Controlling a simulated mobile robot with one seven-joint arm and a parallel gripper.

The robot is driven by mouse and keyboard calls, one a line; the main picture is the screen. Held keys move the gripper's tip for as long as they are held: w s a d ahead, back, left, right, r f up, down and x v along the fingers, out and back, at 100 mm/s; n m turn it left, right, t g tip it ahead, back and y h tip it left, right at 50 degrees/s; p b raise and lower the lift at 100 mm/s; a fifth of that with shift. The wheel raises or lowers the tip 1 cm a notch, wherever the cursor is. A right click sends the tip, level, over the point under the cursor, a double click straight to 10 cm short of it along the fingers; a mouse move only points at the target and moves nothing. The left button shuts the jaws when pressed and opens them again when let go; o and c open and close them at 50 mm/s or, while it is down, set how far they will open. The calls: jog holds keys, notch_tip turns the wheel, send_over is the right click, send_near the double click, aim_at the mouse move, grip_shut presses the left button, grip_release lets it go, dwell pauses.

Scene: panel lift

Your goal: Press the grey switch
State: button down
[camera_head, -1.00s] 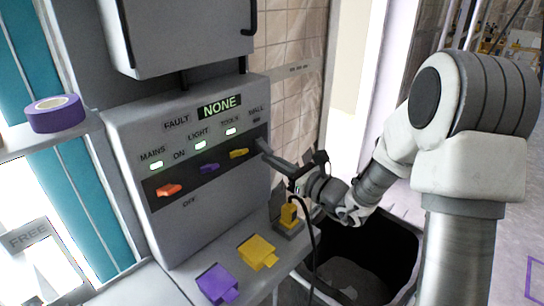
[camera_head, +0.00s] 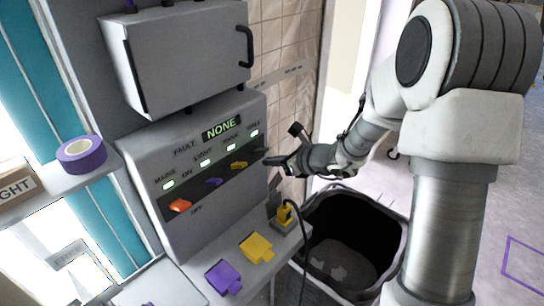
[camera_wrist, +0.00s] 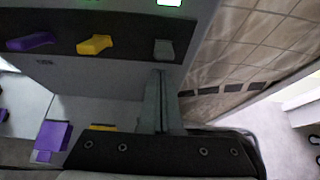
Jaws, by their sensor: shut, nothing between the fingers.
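The grey switch (camera_wrist: 164,48) is at the right end of the dark switch strip in the wrist view, beside the yellow switch (camera_wrist: 95,44). In the head view the grey switch (camera_head: 261,152) is small and partly blocked by my gripper. The green lamp (camera_wrist: 168,2) above it is lit. My gripper (camera_head: 269,161) is shut and empty, with its fingertips just in front of and below the switch. In the wrist view the fingers (camera_wrist: 157,76) point at the switch from below; I cannot tell whether they touch it.
A grey cabinet (camera_head: 185,60) hangs above. Below are purple and yellow blocks (camera_head: 256,247) and a yellow plug (camera_head: 285,214) with a cable. A black bin (camera_head: 345,235) stands at right.

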jog(key=shift+r, duration=0.1)
jog(key=shift+r+p, duration=0.5)
jog(key=shift+r, duration=0.2)
jog(key=shift+r, duration=0.1)
